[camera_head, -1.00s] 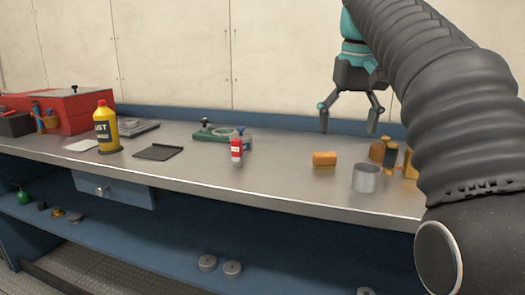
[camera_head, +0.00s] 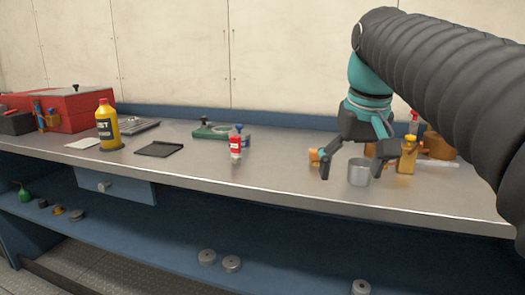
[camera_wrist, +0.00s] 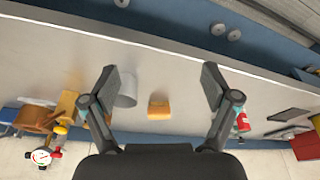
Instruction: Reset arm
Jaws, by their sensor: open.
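My gripper (camera_head: 352,172) is open and empty above the right part of the metal workbench (camera_head: 280,185). In the head view its fingers frame a grey metal cup (camera_head: 359,176) and partly cover an orange block (camera_head: 315,157). The wrist view shows both fingers (camera_wrist: 160,80) spread wide, with the orange block (camera_wrist: 159,107) between them and the grey cup (camera_wrist: 126,90) beside the left finger. Nothing is held. My arm comes in from the upper right.
A red-and-white bottle (camera_head: 235,147), a green tool (camera_head: 210,131), a black tray (camera_head: 158,149), a yellow bottle (camera_head: 107,126) and a red toolbox (camera_head: 75,106) stand to the left. Amber containers (camera_head: 407,157) crowd the right. A partly open drawer (camera_head: 118,184) hangs below the bench.

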